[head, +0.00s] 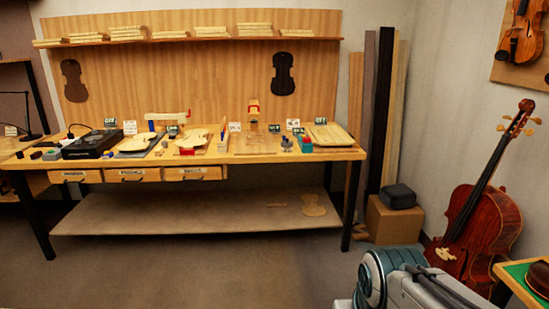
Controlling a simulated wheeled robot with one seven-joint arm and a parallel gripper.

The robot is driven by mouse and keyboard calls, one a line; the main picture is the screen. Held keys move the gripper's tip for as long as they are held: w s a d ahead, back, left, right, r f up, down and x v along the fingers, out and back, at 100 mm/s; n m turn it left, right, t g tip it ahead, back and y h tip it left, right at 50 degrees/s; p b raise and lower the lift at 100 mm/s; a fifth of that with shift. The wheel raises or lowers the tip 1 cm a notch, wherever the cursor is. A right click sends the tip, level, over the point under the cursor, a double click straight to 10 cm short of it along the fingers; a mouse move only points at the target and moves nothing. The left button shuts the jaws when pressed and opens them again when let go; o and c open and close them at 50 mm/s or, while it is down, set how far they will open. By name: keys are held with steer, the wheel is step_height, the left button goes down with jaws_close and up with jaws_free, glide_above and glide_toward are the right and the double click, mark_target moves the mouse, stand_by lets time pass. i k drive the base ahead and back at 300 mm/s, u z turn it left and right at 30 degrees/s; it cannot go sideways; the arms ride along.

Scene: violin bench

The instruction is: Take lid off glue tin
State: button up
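No glue tin or lid can be picked out for sure in the head view; the things on the workbench (255,158) are small and far off. A small dark grey item (286,143) and a blue-green item (305,144) stand near the bench's right front. I cannot tell whether either is the tin. Part of my own arm, teal and grey, shows at the bottom right, well short of the bench. My gripper is not in view.
Violin parts, tools and small cards crowd the bench top. Labelled drawers (132,175) sit under its left side. Open floor (190,270) lies in front. A cello (478,230), a cardboard box (393,222) and a green-topped table (520,278) stand at the right.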

mark_target(287, 142)
steer(key=z, duration=0.05)
steer(key=i, duration=1.55)
steer(key=z, duration=0.2)
steer(key=i, duration=2.6)
steer(key=z, duration=0.1)
